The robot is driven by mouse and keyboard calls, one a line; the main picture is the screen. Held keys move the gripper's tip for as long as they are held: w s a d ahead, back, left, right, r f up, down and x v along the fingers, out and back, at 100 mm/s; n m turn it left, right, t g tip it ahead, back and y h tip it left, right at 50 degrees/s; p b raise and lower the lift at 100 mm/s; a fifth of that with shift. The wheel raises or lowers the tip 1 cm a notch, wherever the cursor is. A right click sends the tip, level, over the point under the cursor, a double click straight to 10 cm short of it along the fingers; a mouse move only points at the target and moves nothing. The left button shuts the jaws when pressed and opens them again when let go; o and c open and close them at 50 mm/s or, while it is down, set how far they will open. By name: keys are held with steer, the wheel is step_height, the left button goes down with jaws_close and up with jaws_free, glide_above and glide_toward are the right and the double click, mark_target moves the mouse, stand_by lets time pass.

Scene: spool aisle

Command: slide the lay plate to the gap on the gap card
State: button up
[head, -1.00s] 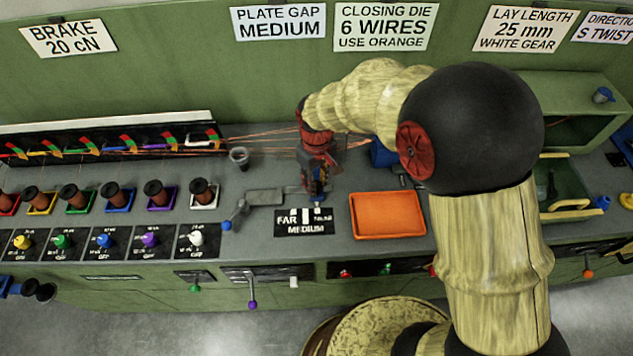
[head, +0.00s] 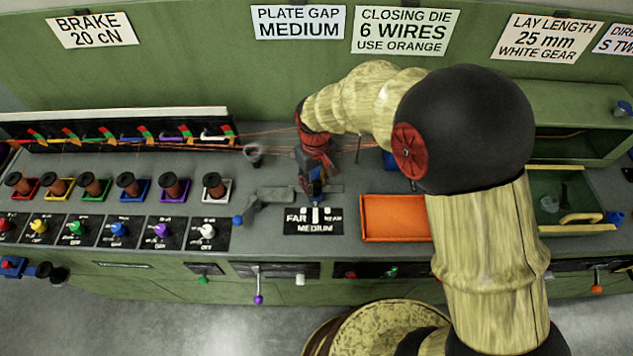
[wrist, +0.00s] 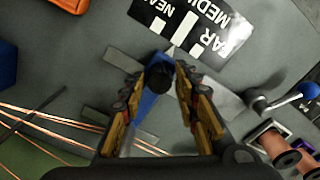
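The gap card (head: 330,228), black with white FAR, NEAR and MEDIUM lettering and white bars, lies on the bench. It shows upside down in the wrist view (wrist: 228,50). My gripper (wrist: 160,75) is low over the bench just behind the card, its fingers on either side of a blue handle with a black knob (wrist: 158,79). The fingers look open, with narrow gaps beside the knob. The grey lay plate (wrist: 222,98) seems to lie under the handle, partly hidden by my fingers. A pale pointer (wrist: 170,49) reaches the card's edge near its bars.
A wall sign (head: 298,22) reads PLATE GAP MEDIUM. An orange tray (head: 395,240) lies right of the card. A blue-knobbed lever (wrist: 310,90) stands close by. Copper wires (wrist: 50,118) run behind my gripper. Spools (head: 215,187) line the left.

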steer(key=shift+o, duration=1.2)
step_height(320, 180, up, 12)
steer(key=s+d+r+m+t, duration=0.2)
steer(key=s+d+r, duration=0.4)
steer(key=s+d, duration=0.3)
steer(key=s+d+r+m+t, duration=0.3)
steer(key=s+d+r, duration=0.4)
steer(key=s, duration=0.4)
steer(key=shift+d+r+m+t, duration=0.3)
steer(key=shift+d+m, duration=0.4)
steer(key=shift+d, duration=0.2)
steer(key=shift+c, duration=0.4)
